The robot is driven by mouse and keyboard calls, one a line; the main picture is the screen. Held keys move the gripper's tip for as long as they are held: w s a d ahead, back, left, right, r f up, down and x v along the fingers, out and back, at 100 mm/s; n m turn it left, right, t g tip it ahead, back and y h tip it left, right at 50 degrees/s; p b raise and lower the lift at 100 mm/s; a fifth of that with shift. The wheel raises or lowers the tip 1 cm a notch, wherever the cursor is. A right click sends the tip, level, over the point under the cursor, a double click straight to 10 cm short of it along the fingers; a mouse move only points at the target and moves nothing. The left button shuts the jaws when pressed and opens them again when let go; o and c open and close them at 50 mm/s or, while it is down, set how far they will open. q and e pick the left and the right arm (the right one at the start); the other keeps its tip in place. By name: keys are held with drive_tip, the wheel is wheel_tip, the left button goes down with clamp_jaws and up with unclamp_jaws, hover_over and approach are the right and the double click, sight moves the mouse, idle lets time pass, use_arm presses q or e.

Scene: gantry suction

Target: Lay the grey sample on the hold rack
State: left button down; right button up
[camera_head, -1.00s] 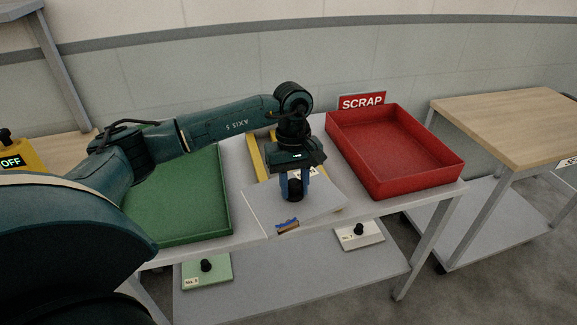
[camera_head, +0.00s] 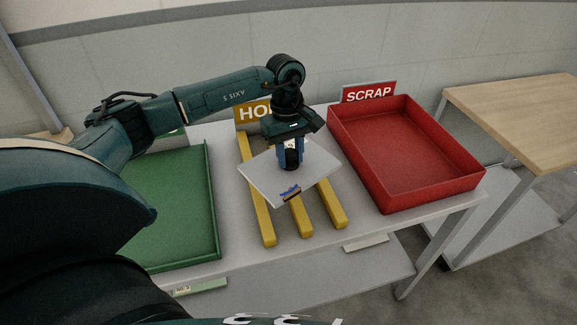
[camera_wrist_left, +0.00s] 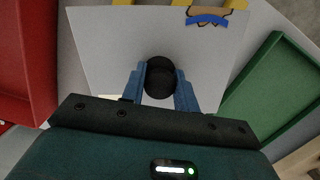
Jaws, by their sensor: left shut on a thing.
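The grey sample (camera_head: 262,178) is a flat, light grey square plate with a black knob and a blue and brown mark near one edge. My left gripper (camera_head: 291,160) is shut on its knob; the blue fingers clasp the black knob in the left wrist view (camera_wrist_left: 160,80). The plate is over the hold rack, which is several yellow bars (camera_head: 262,222) on the table under a partly hidden yellow HOLD sign (camera_head: 253,112). I cannot tell whether the plate touches the bars. My right gripper is not in view.
A red tray (camera_head: 430,200) with a SCRAP sign (camera_head: 369,91) stands to the right of the rack. A green tray (camera_head: 214,215) stands to the left. A wooden-topped table (camera_head: 520,115) is farther right.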

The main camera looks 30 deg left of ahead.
sight(290, 172)
use_arm(q)
wheel_tip(290, 172, down, 2)
drive_tip(key=shift+f, duration=0.25)
wheel_tip(290, 172, down, 3)
drive_tip(key=shift+f, duration=0.1)
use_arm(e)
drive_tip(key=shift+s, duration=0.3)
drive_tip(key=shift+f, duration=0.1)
use_arm(q)
drive_tip(key=shift+f, duration=0.2)
drive_tip(key=c, duration=1.1)
unclamp_jaws()
drive_tip(key=shift+o, duration=0.2)
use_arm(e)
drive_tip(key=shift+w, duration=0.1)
